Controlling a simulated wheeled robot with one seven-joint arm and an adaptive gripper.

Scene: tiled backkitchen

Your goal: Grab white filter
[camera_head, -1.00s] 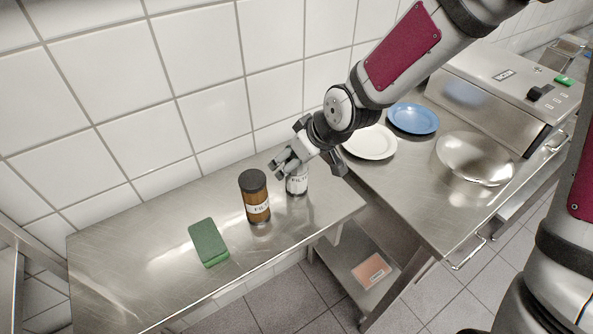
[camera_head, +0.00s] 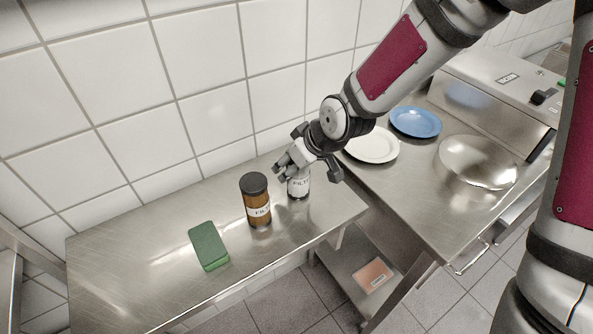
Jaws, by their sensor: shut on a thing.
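The white filter (camera_head: 299,186) is a small white container with dark lettering, upright at the right part of the steel table. My gripper (camera_head: 296,170) is over its top, reaching in from the upper right, and is shut on it. The gripper hides the filter's upper part. I cannot tell whether its base touches the table or is slightly above it.
A brown jar with a black lid (camera_head: 256,200) stands just left of the filter. A green sponge (camera_head: 208,246) lies further left on the steel table (camera_head: 130,265). A white plate (camera_head: 373,146), a blue plate (camera_head: 415,121) and a metal bowl (camera_head: 477,165) are on the right counter.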

